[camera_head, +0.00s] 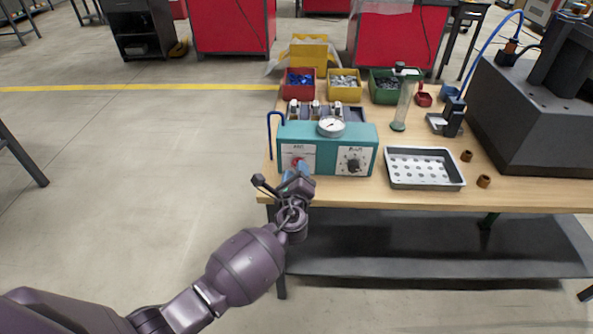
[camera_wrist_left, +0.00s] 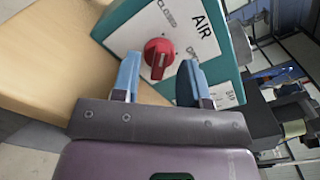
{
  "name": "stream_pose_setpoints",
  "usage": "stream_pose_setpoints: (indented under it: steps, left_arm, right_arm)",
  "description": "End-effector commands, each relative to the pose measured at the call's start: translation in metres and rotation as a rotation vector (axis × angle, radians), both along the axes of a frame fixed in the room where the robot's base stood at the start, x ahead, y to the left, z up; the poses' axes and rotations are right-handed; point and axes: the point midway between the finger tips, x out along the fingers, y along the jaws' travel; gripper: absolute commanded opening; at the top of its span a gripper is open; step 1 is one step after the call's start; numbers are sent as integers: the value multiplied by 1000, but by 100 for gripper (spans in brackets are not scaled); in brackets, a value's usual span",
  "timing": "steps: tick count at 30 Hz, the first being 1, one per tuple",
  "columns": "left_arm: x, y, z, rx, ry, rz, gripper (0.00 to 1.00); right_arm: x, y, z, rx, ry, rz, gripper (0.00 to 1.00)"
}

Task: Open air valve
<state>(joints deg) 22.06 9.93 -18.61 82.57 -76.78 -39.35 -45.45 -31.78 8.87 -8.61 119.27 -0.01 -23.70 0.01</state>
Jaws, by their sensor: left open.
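The air valve is a red knob (camera_head: 297,162) on a white "AIR" label on the front of a teal control box (camera_head: 325,134). In the left wrist view the red knob (camera_wrist_left: 158,58) shows just beyond and between my fingertips. The word "CLOSED" is readable beside it; another word is partly hidden by a finger. My left gripper (camera_head: 296,174) is in front of the box at the table's front edge. Its blue-grey fingers (camera_wrist_left: 159,76) are open with nothing held. I cannot tell whether a finger touches the knob. My right gripper is not in view.
A pressure gauge (camera_head: 331,126) and a black dial (camera_head: 353,161) are on the box. A perforated tray (camera_head: 425,183) lies to its right. Red (camera_head: 299,91), yellow (camera_head: 345,92) and green (camera_head: 386,94) bins stand behind. A dark machine (camera_head: 535,120) fills the table's right side.

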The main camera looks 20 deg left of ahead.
Motion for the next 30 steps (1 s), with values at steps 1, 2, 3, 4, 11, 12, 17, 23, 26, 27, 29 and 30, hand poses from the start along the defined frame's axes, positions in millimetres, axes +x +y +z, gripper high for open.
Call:
stream_pose_setpoints:
  steps: [1,2,3,4,11,12,17,23,26,27,29,30]
  left_arm:
    - [4,1,0,0,0,0,40]
    - [6,2,-1,0,0,0,40]
    - [8,2,-1,0,1,0,40]
    - [9,3,0,-1,1,0,40]
    - [11,3,0,-2,-1,0,40]
    - [11,3,0,-2,-1,0,40]
    - [11,3,0,-1,0,0,24]
    - [10,3,0,-1,0,0,0]
    - [10,3,0,0,0,0,0]
    - [10,3,1,2,1,0,0]
    - [10,3,1,9,1,0,0]
    - [10,3,1,16,3,0,0]
  right_arm:
    - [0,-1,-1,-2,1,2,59]
    - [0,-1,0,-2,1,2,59]
    - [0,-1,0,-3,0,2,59]
    - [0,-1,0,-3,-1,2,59]
    - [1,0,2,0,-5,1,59]
    - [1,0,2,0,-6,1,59]
    - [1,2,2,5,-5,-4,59]
    - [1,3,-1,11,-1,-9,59]
    - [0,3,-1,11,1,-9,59]
    - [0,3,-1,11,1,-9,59]
    - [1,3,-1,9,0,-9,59]
    - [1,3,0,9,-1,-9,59]
